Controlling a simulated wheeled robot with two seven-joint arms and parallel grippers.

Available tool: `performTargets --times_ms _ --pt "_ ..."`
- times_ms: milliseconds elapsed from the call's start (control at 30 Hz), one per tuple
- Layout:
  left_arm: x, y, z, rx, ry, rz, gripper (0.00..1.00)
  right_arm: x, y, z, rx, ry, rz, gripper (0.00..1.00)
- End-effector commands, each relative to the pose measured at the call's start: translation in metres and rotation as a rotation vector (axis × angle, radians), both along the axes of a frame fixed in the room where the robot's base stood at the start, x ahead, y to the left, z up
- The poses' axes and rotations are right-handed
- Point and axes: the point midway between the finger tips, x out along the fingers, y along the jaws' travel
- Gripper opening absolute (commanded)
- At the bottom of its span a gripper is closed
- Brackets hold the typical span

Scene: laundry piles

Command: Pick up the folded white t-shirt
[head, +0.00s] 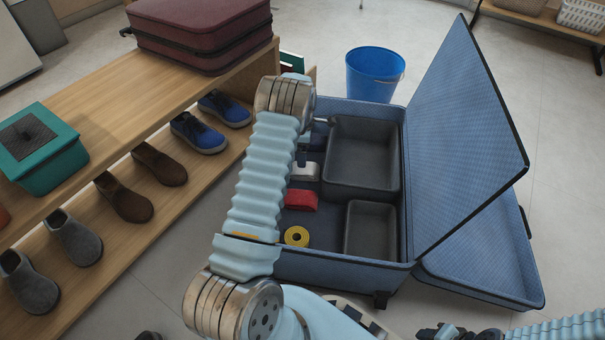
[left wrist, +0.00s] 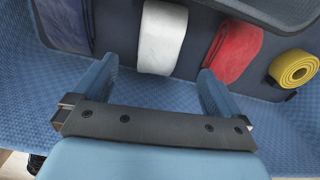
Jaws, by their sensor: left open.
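The folded white t-shirt (left wrist: 162,38) lies in the open blue suitcase (head: 340,273), in the strip left of the grey bins. It also shows in the head view (head: 306,172), partly hidden by my left arm and gripper. My left gripper (left wrist: 155,70) is open and empty. Its two fingers stand apart, with the white t-shirt ahead of the gap between them; I see no contact. My right gripper (head: 442,331) shows only in part at the bottom edge of the head view, and its jaws cannot be made out.
A folded red cloth (head: 301,200) and a yellow roll (head: 296,237) lie beside the t-shirt. A folded blue-grey cloth (left wrist: 66,22) is on its other side. Two grey bins (head: 363,155) and the raised lid (head: 455,130) stand right. A shoe bench (head: 110,90) is left.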

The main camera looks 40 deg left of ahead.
Motion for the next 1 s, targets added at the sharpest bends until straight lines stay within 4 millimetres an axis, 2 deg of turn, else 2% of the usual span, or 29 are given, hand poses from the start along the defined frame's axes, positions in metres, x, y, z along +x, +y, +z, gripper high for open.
performTargets --times_ms 33,133,433,700,933,1000 --pt "-0.001 0.000 -0.015 0.000 0.002 0.001 1.00 0.000 0.000 -0.005 0.000 -0.001 0.000 0.43" --pt "-0.001 0.000 -0.032 0.000 0.002 0.000 1.00 0.000 0.000 -0.008 0.000 -0.002 -0.001 0.43" --pt "-0.001 0.001 -0.056 -0.001 0.001 0.000 1.00 0.001 0.000 -0.014 0.000 -0.002 -0.002 0.43" --pt "0.000 0.003 -0.096 0.001 -0.001 0.000 1.00 0.001 0.000 -0.027 -0.001 -0.005 -0.003 0.43" --pt "0.000 0.003 -0.097 0.001 -0.002 0.000 1.00 0.001 0.000 -0.026 -0.001 -0.006 -0.003 0.43" --pt "0.000 0.003 -0.097 0.001 -0.002 0.000 0.89 0.001 0.000 -0.026 -0.001 -0.006 -0.003 0.43"
